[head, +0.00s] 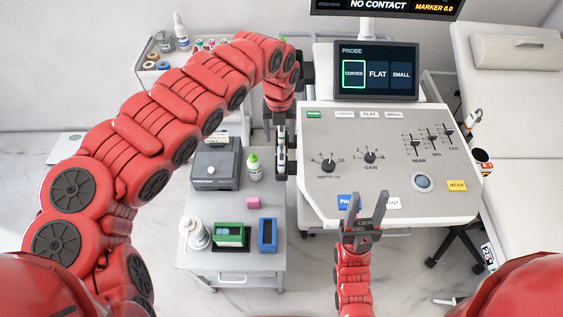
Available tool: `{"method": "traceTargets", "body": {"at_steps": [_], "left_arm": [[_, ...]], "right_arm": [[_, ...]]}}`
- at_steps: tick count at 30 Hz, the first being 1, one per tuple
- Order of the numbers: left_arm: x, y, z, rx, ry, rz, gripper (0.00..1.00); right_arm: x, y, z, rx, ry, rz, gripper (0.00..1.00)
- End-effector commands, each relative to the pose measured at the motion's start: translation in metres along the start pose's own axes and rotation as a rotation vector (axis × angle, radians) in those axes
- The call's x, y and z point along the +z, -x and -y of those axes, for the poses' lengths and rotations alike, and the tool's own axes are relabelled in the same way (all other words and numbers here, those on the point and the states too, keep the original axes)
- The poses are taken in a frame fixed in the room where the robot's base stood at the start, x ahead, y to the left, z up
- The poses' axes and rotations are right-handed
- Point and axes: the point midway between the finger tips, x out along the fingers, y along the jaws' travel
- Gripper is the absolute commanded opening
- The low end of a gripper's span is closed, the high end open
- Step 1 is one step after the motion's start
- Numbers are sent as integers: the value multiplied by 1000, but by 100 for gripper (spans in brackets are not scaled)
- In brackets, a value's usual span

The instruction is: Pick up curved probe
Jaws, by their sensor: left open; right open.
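My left arm arches over from the left, and its gripper (286,160) points down at the left edge of the ultrasound console (320,185). Its jaws are open, seen nearly edge-on. I cannot make out the curved probe clearly; the arm and gripper cover part of the console's left side. The probe screen (376,71) has its "CURVED" box outlined in green. A small white handheld piece (474,119) shows at the console's right side; I cannot tell which probe it is. My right gripper (367,204) is open and empty, fingers pointing away, over the console's front edge.
An exam bed (520,130) stands at right. Pale floor shows between trolley and console.

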Motion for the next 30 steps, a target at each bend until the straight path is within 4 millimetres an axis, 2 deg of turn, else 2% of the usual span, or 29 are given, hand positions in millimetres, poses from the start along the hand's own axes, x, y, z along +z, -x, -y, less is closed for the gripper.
{"method": "traceTargets", "body": {"at_steps": [3,9,17,24,30], "left_arm": [[-4,-25,2,1,-1,-11,66],[-2,-63,3,-4,-1,-6,66],[1,-78,4,-5,-1,-1,66],[5,-105,6,-4,0,-3,66],[6,-123,6,-5,0,-1,66]], "right_arm": [[-2,-12,-1,0,0,0,50],[-3,-19,-1,0,0,0,50],[-4,-23,-1,0,0,0,50],[-6,-36,-2,0,0,0,50],[-6,-39,-2,0,0,0,50]]}}
